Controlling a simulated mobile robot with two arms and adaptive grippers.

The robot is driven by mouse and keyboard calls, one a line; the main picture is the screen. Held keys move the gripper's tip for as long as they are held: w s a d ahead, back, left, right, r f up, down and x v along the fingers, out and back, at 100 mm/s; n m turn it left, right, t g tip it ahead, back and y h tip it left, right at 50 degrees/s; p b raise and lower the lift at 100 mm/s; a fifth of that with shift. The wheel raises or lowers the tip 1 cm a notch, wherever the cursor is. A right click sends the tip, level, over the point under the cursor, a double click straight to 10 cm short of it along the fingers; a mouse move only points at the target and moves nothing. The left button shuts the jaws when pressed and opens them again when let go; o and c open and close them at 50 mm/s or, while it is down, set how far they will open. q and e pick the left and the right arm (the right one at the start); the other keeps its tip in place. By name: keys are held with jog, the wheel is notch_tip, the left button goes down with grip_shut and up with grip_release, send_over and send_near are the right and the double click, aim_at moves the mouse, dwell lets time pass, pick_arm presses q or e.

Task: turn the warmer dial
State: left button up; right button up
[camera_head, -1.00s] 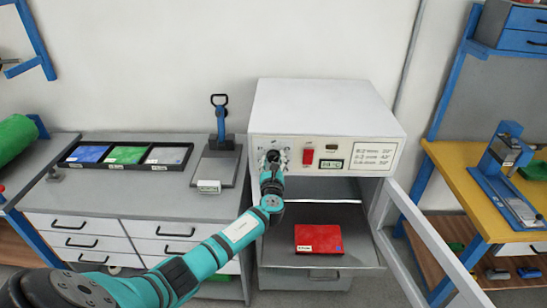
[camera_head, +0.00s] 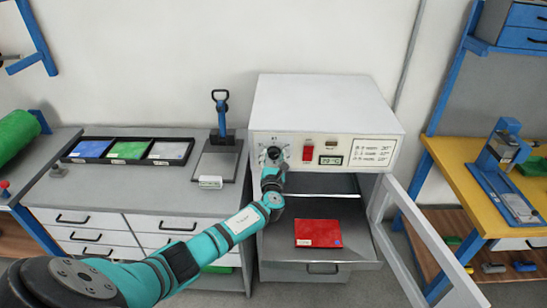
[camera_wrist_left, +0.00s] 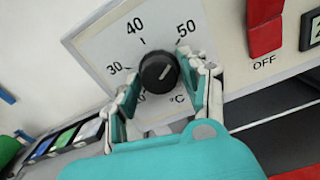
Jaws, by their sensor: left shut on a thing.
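The warmer (camera_head: 325,105) is a white cabinet in the head view, its door open. Its black dial (camera_wrist_left: 158,72) shows in the wrist view on a white scale plate with 30, 40 and 50 °C marks. The light line on the dial slants to the upper right, toward 50. My left gripper (camera_head: 272,162) is at the panel's left end and hides part of the dial plate in the head view. In the wrist view its fingers (camera_wrist_left: 160,74) lie on either side of the dial, shut on it.
A red switch (camera_head: 308,150), marked OFF below, and a small display (camera_head: 330,160) sit right of the dial. A red pack (camera_head: 318,232) lies on the warmer's shelf. The open door (camera_head: 425,240) stands at the right. A tray (camera_head: 128,162) of packs is on the left bench.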

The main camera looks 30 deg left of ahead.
pick_arm(q)
jog(key=shift+f, duration=0.15)
jog(key=o, duration=1.2)
jog(key=v, duration=1.2)
